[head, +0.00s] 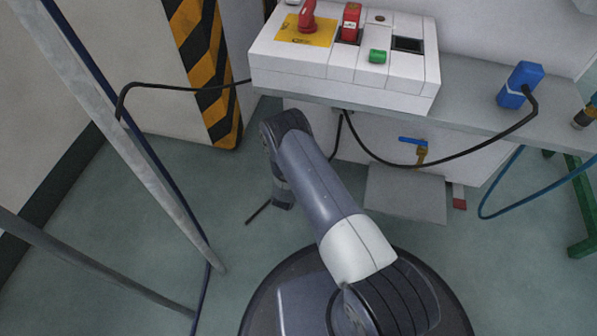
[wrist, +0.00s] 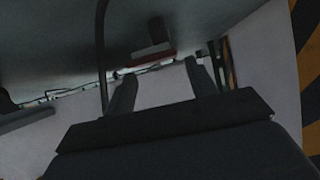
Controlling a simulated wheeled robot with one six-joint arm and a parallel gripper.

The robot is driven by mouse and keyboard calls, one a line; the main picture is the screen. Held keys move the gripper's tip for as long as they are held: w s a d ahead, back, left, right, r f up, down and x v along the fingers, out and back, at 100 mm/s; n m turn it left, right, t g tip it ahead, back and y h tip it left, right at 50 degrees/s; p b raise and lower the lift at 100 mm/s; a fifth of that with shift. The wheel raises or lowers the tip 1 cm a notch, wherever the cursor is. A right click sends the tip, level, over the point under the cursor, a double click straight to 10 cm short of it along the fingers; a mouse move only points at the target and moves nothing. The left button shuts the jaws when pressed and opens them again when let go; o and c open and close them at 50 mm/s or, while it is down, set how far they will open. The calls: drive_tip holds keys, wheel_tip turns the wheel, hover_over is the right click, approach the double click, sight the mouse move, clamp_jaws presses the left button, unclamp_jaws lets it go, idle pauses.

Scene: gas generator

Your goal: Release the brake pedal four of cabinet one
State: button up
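A white control box (head: 345,62) on the grey bench carries a red rotary handle (head: 307,16) on a yellow plate, a red switch (head: 350,20), a green button (head: 377,56) and a dark recess (head: 407,45). I cannot tell which part is brake pedal four. My gripper is low in front of the bench in the head view, mostly hidden by my arm. In the wrist view my gripper (wrist: 160,70) has its two fingers apart with nothing visible between them. A small red block (wrist: 150,55) shows beyond the fingertips; I cannot tell what it is.
The bench (head: 465,95) has a blue plug (head: 520,84) with a black cable hanging below. A blue-handled valve (head: 413,141) and a grey plate (head: 405,192) are under it. A striped yellow-black post (head: 207,75) and metal poles stand left. Some floor (head: 180,170) is clear.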

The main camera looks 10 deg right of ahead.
drive_tip(key=shift+o, duration=1.4)
drive_tip(key=shift+s+f, duration=0.2)
drive_tip(key=shift+a, duration=0.1)
drive_tip(key=p+v, duration=0.4)
drive_tip(key=v, duration=0.6)
drive_tip(key=shift+s+r, duration=0.2)
drive_tip(key=shift+s, duration=0.15)
drive_tip(key=shift+a, duration=0.1)
